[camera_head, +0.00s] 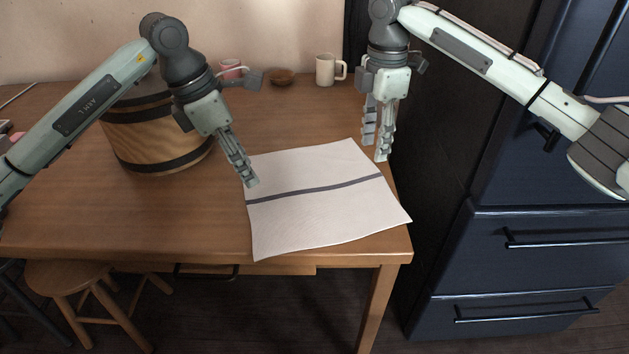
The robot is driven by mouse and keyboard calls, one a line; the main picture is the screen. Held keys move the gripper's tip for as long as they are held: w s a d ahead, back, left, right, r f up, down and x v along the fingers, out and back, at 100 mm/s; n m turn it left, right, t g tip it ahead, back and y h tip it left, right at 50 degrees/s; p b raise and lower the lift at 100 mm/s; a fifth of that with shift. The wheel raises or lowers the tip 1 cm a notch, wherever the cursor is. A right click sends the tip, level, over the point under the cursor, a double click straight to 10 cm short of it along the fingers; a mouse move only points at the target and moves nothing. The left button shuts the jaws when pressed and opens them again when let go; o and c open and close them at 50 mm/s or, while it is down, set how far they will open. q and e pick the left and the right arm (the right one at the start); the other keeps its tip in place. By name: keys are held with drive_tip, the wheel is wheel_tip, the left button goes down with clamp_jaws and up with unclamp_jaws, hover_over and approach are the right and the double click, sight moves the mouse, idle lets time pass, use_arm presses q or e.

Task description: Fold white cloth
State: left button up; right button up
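The white cloth (318,215) lies flat and spread out on the right part of the wooden table, with one dark stripe across it. Its right corner reaches the table's right edge. My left gripper (252,183) points down at the cloth's left edge, near the far left corner; its fingers overlap in this view, so I cannot see if they are apart or if they touch the cloth. My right gripper (375,153) points down beside the far right corner of the cloth, with a gap showing between its fingers and nothing in it.
A wooden barrel-like container (155,140) with dark bands stands left of the cloth, behind my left arm. A dark blue cabinet (530,255) is at the right. A stool (65,277) stands below.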

sight(254, 200)
use_arm(q)
wheel_tip(254, 200, down, 6)
drive_tip(key=shift+r, duration=0.2)
use_arm(e)
wheel_tip(254, 200, down, 6)
drive_tip(key=shift+r, duration=0.15)
use_arm(q)
drive_tip(key=shift+f, duration=0.3)
clamp_jaws()
use_arm(e)
drive_tip(key=shift+f, duration=0.25)
clamp_jaws()
